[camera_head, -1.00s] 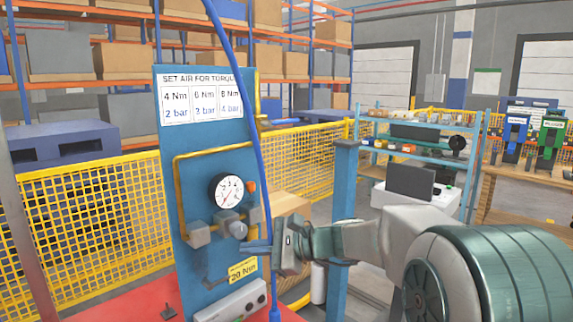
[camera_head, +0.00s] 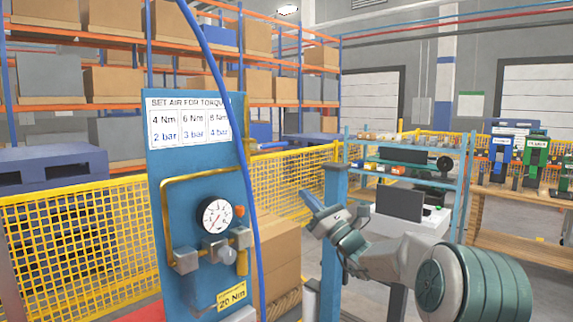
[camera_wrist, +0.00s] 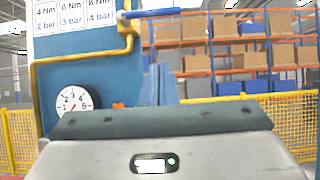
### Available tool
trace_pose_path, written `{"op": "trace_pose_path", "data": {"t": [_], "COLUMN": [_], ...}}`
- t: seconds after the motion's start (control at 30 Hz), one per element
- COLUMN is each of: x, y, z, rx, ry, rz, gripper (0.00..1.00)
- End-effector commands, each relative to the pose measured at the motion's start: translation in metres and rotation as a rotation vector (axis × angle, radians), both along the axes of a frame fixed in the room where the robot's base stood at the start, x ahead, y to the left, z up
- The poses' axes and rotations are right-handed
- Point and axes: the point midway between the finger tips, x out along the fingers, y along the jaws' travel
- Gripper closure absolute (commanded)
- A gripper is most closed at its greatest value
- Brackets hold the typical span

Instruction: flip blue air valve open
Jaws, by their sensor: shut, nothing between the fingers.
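The blue air valve lever (camera_wrist: 168,13) shows at the top of the wrist view, sticking out level to the right from a yellow pipe (camera_wrist: 129,35). In the head view the lever (camera_head: 275,144) is small, at the right edge of the blue panel (camera_head: 198,163), partly behind a hanging blue hose. My gripper (camera_head: 308,198) is to the right of the panel and lower than the lever, pointing up and left. Its fingers (camera_wrist: 160,84) are shut and empty, apart from the lever. A round gauge (camera_head: 215,216) is on the panel.
The blue hose (camera_head: 228,115) hangs down in front of the panel. A blue post (camera_head: 334,225) stands close behind my gripper. A shelf rack (camera_head: 420,178) stands to the right.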

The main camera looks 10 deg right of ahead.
Motion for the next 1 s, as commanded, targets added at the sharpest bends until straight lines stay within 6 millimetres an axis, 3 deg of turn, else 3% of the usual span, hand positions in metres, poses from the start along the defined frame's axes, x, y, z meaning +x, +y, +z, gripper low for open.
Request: {"op": "trace_pose_path", "data": {"t": [0.17, 0.57, 0.8, 1.0], "x": [0.011, 0.066, 0.072, 0.073], "y": [0.009, 0.050, 0.052, 0.054], "z": [0.012, 0.059, 0.089, 0.095], "rx": [-0.001, -0.001, -0.002, -0.002], "ry": [-0.002, -0.002, 0.000, 0.000], "rz": [0.002, 0.002, 0.000, 0.000], "gripper": [1.00, 1.00, 1.00, 1.00]}}
